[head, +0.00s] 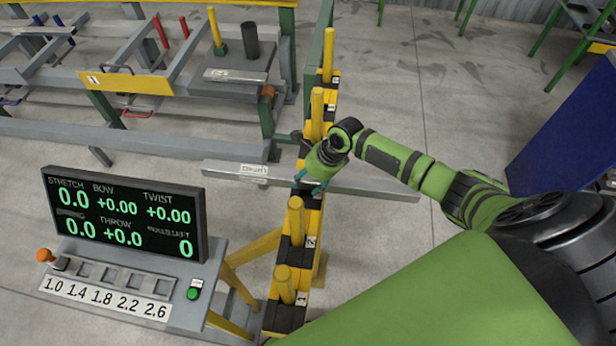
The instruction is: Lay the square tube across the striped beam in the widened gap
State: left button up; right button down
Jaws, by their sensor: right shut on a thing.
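The grey square tube (375,189) spans crosswise over the black-and-yellow striped beam (312,222), with a white label near its left end. It sits in the wide gap between a yellow peg (316,115) above it and a yellow peg (295,218) below it. Both tube ends stick out past the beam's sides. My right gripper (311,182) is shut on the tube over the beam and hides part of both. I cannot tell whether the tube touches the beam's top. My left gripper is not in view.
A display console (125,215) with buttons stands at lower left. A grey machine frame (150,130) with a yellow plate fills the upper left, close to the tube's left end. More yellow pegs stand along the beam. A blue panel (565,140) is at right.

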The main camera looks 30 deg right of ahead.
jog(key=shift+c, duration=2.1)
grip_release()
jog(key=shift+s, duration=0.1)
jog(key=shift+r, duration=0.1)
jog(key=shift+r, duration=0.3)
jog(key=v, duration=1.2)
jog(key=shift+r+b, duration=0.2)
jog(key=shift+b, duration=0.1)
